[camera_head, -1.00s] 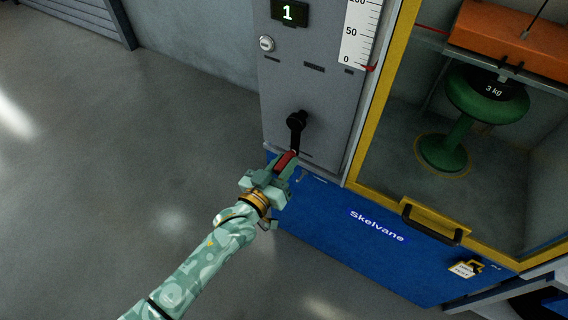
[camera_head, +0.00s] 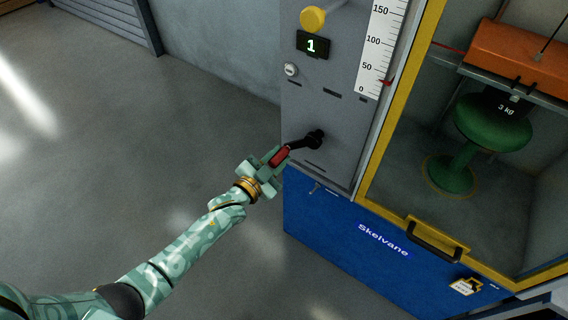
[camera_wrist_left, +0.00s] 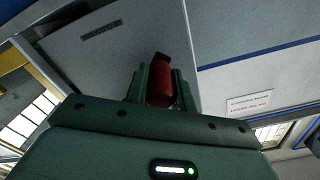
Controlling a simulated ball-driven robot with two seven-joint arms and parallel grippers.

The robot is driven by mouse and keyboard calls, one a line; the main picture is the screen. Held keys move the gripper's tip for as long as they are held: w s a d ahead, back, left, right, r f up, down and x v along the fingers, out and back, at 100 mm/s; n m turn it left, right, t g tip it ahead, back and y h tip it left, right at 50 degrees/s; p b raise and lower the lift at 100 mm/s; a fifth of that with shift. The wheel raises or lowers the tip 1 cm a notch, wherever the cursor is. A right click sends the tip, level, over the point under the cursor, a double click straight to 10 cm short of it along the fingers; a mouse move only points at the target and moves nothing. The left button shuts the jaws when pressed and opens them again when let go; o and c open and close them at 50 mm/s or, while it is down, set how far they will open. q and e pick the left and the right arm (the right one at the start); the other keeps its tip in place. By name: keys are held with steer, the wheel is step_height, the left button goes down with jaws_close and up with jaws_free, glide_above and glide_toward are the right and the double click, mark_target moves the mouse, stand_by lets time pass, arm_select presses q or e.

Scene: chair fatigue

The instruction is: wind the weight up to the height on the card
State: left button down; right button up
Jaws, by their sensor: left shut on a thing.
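A crank with a black arm (camera_head: 303,143) and a red grip (camera_head: 279,156) is on the front of the grey cabinet. The arm points left and slightly down from its hub. My left gripper (camera_head: 270,164) is shut on the red grip, which also shows between its fingers in the left wrist view (camera_wrist_left: 161,82). Behind the yellow-framed window, the black weight marked 3 kg (camera_head: 510,105) is above the green stool (camera_head: 490,128), under an orange block (camera_head: 520,52). A red pointer (camera_head: 386,83) stands a little above 0 on the white scale (camera_head: 379,45). My right gripper is out of view.
A display (camera_head: 312,45) reads 1, below a yellow knob (camera_head: 313,19). A yellow-and-white tag (camera_head: 466,287) is on the blue base (camera_head: 350,255); its text is too small to read. The floor left of the cabinet is clear.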

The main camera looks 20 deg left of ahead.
arm_select(q)
steer(key=shift+w+a+r+m+p, duration=0.25)
steer(key=shift+a+r+m+p, duration=0.25)
steer(key=shift+r+m, duration=0.45)
steer(key=shift+w+a+r+m+p, duration=0.2)
steer(key=shift+a+r+m+p, duration=0.2)
steer(key=shift+a+r+m, duration=0.5)
steer(key=shift+d+f, duration=0.15)
steer(key=shift+d, duration=0.15)
steer(key=c, duration=1.2)
jaws_free()
steer(key=shift+f, duration=0.1)
steer(key=shift+s, duration=0.1)
